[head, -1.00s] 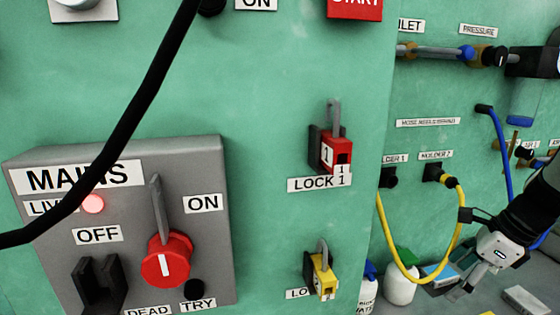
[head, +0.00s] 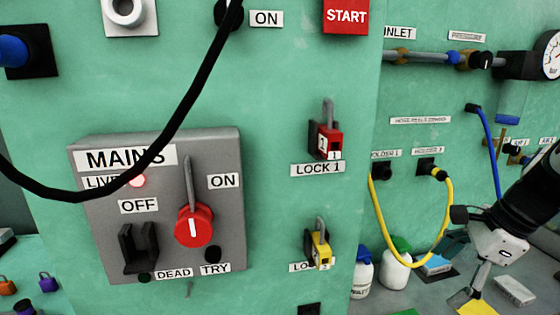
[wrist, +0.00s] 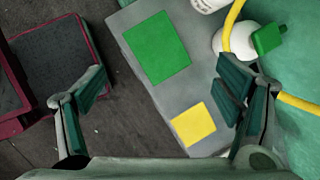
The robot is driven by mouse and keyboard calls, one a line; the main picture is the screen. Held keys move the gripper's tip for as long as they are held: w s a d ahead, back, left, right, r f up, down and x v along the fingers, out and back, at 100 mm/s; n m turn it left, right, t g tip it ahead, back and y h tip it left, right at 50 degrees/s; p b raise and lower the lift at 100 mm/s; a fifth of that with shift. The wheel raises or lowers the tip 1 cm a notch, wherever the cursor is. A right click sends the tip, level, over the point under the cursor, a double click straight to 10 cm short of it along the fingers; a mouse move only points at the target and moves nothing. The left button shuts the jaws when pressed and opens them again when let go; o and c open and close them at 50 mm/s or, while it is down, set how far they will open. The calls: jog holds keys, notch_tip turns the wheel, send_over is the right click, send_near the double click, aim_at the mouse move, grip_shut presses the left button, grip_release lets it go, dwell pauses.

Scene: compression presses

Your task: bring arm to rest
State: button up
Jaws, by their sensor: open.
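My arm comes in from the right edge of the head view, with my gripper (head: 466,258) at its end, low in front of the green panel and near the yellow hose (head: 447,225). In the wrist view my gripper (wrist: 155,95) is open, its two fingers wide apart with nothing between them. Below the fingers lie a grey bench top (wrist: 140,20), a green pad (wrist: 156,47) and a yellow pad (wrist: 193,124). The fingertips are partly hard to make out in the head view.
A white bottle with a green cap (head: 396,268) stands on the bench beside the gripper. The mains box (head: 110,225) and the red lock (head: 326,143) and yellow lock (head: 319,248) are on the panel at left.

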jog(key=s+a+r+n+h+p, duration=0.1)
jog(key=s+a+r+n, duration=0.2)
jog(key=s+n, duration=0.3)
jog(key=s+a+r+n+t+h+p, duration=0.1)
jog(key=s+a+r+n, duration=0.3)
jog(key=n, duration=0.4)
jog(key=s+a+r+n+h+p, duration=0.1)
jog(key=s+a+r+n, duration=0.2)
jog(key=s+a+n, duration=0.2)
jog(key=shift+s+a+r+n, duration=0.15)
jog(key=shift+s+a+n, duration=0.2)
jog(key=shift+s+n, duration=1.15)
jog(key=shift+s, duration=0.15)
